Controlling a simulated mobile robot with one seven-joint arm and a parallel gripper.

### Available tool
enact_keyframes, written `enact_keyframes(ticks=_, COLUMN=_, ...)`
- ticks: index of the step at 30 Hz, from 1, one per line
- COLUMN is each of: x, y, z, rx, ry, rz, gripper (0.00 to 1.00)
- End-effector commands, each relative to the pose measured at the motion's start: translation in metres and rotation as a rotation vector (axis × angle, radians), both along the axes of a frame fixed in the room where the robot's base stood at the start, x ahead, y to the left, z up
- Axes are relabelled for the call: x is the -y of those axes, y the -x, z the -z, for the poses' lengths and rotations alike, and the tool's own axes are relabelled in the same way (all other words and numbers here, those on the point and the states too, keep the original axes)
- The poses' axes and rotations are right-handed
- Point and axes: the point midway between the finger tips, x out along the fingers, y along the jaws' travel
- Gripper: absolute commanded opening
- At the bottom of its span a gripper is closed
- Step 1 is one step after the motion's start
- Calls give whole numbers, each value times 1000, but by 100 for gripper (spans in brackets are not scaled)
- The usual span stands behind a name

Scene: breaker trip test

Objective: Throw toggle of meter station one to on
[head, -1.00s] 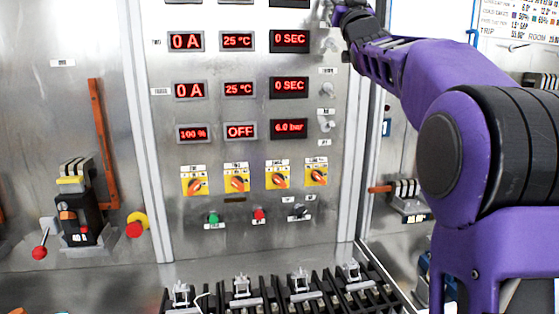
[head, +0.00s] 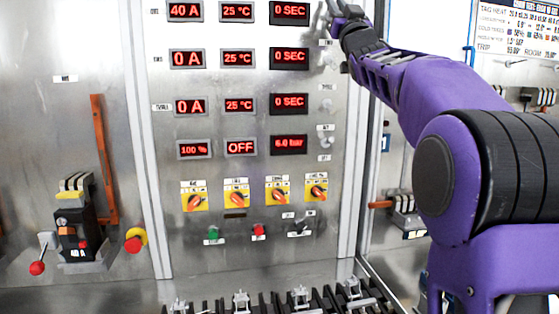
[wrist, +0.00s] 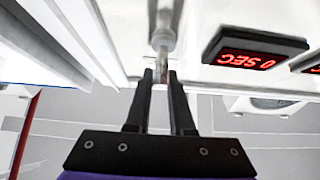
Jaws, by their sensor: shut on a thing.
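My gripper (head: 333,16) is at the top right of the steel meter panel (head: 215,268), just right of the top-row display reading 0 SEC (head: 290,12). In the wrist view, the two black fingers of my gripper (wrist: 161,78) are close together on the tip of a silver toggle lever (wrist: 163,38), which sticks out of the white panel beside a red 0 SEC display (wrist: 253,50). The top row also shows 40 A (head: 186,11) and 25 °C (head: 237,11). The toggle is hidden by the gripper in the head view, and its on or off position cannot be told.
Similar toggles (head: 326,104) run down the panel below my gripper. Yellow rotary switches (head: 236,195) and small push buttons (head: 213,233) sit lower. A black breaker (head: 72,228) with a red-knobbed lever (head: 37,268) stands at left. Black equipment lies along the bottom edge.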

Motion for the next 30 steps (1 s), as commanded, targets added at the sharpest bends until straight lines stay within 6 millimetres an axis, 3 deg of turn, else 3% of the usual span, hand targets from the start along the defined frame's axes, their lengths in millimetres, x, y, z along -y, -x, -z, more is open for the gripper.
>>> enact_keyframes(ticks=28, x=-2, y=-8, z=-10, rx=-2, ry=0, rz=0, gripper=0)
enact_keyframes(ticks=29, x=-2, y=-8, z=-10, rx=-3, ry=1, rz=0, gripper=25)
enact_keyframes(ticks=30, x=-2, y=-8, z=-10, rx=-3, ry=1, rz=0, gripper=32)
